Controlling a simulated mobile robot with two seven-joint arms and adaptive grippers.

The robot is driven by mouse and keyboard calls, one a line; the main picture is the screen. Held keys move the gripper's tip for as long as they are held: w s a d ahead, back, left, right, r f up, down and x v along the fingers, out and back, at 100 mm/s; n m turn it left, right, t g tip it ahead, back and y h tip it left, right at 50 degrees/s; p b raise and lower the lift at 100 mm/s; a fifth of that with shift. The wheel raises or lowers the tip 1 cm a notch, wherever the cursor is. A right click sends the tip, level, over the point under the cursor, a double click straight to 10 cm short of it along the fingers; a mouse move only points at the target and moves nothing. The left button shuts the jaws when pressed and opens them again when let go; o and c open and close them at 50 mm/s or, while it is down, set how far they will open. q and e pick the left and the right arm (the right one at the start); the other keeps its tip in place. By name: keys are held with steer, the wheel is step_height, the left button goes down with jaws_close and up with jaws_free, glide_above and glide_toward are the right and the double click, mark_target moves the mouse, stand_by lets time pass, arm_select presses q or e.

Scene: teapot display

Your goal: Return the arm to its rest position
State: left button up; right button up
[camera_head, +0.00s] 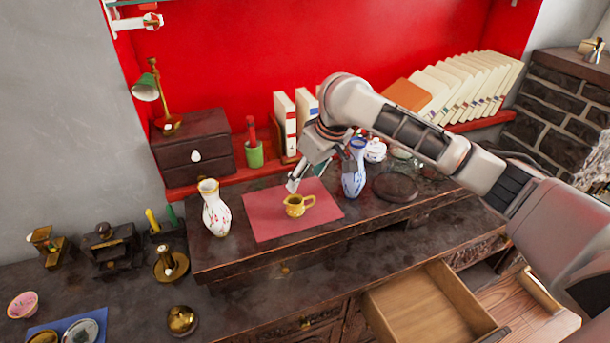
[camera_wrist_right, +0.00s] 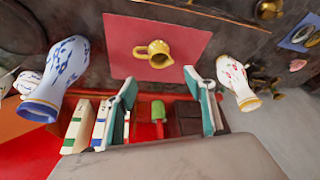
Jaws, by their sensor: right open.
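My right arm comes in from the right in the head view. Its gripper (camera_head: 320,172) is above the back of the red mat (camera_head: 265,217), close to the blue-and-white vase (camera_head: 354,170). In the wrist view the right gripper (camera_wrist_right: 163,90) has its fingers wide apart with nothing between them. A small yellow jug (camera_head: 296,205) with a handle stands on the mat; it also shows in the wrist view (camera_wrist_right: 155,54), beyond the fingertips. My left gripper is not in view.
A white patterned vase (camera_head: 216,210) stands left of the mat. A dark drawer box (camera_head: 193,148), green cup (camera_head: 254,155) and books (camera_head: 285,125) are behind. An open drawer (camera_head: 425,305) juts out below at the right. Brass items crowd the lower left.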

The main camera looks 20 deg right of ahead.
steer(key=s+a+f, duration=0.1)
steer(key=a+f, duration=0.1)
steer(key=s+a+f+n, duration=0.1)
steer(key=s+f, duration=0.1)
steer(key=f, duration=0.1)
steer(key=s+a+f+n, duration=0.1)
steer(key=a+f, duration=0.1)
steer(key=f, duration=0.1)
steer(key=shift+s+a+t+y, duration=0.15)
steer(key=shift+a+t+y, duration=0.15)
steer(key=shift+t+y, duration=0.1)
steer(key=s+f+n+t, duration=0.1)
steer(key=s+f+t, duration=0.1)
steer(key=s+f, duration=0.35)
steer(key=s+d+f+h, duration=0.3)
steer(key=s+d+h, duration=0.5)
steer(key=s+d, duration=1.25)
steer(key=w+a+f+m+t+y, duration=0.1)
steer(key=a+f+m+t+y, duration=0.2)
steer(key=a+f+y, duration=0.4)
steer(key=a+f+m, duration=0.1)
steer(key=a+f, duration=0.6)
steer(key=f, duration=0.2)
steer(key=shift+w+a+f, duration=0.15)
steer(key=shift+w+f, duration=0.2)
